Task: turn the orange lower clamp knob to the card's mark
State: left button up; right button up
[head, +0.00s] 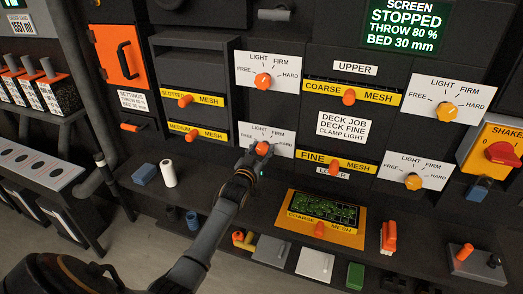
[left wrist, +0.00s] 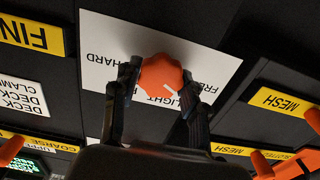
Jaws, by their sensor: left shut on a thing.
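The orange lower clamp knob (head: 263,148) sits on a white dial plate (head: 285,137) marked FREE, LIGHT, FIRM and HARD. My left gripper (head: 259,151) reaches it from below, its fingers at the knob. In the left wrist view the same knob (left wrist: 162,72) is between the two fingers of the left gripper (left wrist: 162,88), which are shut on it. There the plate is upside down, and the knob's white line slants towards the LIGHT side. A finger partly covers FIRM. The card (head: 344,128) reads DECK JOB, DECK FINE, CLAMP LIGHT. My right gripper is out of view.
Another orange knob (head: 263,80) is above, and yellow knobs (head: 413,181) are on dials at the right. Orange mesh handles (head: 333,167) stick out nearby. A shelf below holds a white roll (head: 168,173), a blue block (head: 144,174) and a coarse mesh tray (head: 351,239).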

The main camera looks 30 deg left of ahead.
pick_arm(q)
jog(key=m, duration=0.4)
jog(key=shift+f+m, duration=0.1)
jog(key=shift+m, duration=0.2)
jog(key=shift+d+m+b, duration=0.1)
jog(key=shift+m+b, duration=0.45)
jog(key=shift+m, duration=2.05)
jog(key=o, duration=1.2)
jog(key=shift+c, duration=0.2)
jog(key=v, duration=1.2)
jog(key=shift+f, duration=0.1)
